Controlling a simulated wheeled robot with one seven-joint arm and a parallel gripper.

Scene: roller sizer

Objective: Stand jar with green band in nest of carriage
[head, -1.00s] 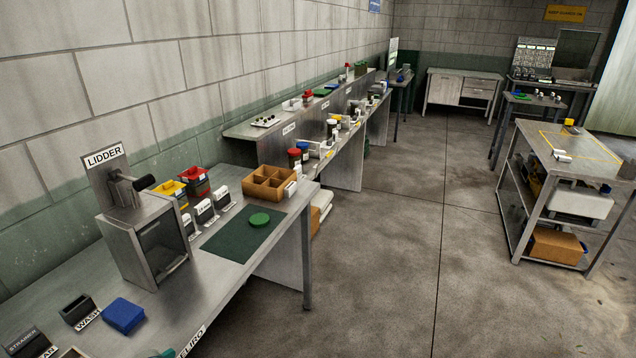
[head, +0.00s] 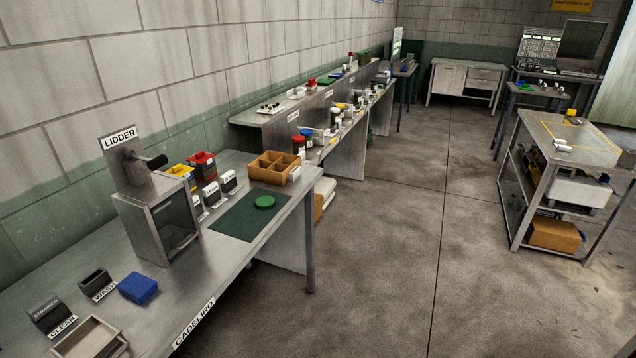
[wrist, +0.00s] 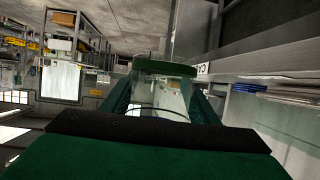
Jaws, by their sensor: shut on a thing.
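In the wrist view, my gripper (wrist: 160,106) is shut on a clear glass jar with a green band (wrist: 165,68). The jar sits between the two green fingers, and the scene behind shows through its wall. The band is at the jar's far end in this view. My gripper and the jar do not show in the head view. I cannot pick out the carriage or its nest in either view.
A steel bench holds a lidder (head: 157,215), a blue block (head: 138,288), a tray (head: 92,338), a green disc (head: 265,202) on a dark mat (head: 232,226) and a divided brown box (head: 268,170). A wheelless-looking shelf table (head: 565,150) stands right. Open floor (head: 400,260) lies between.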

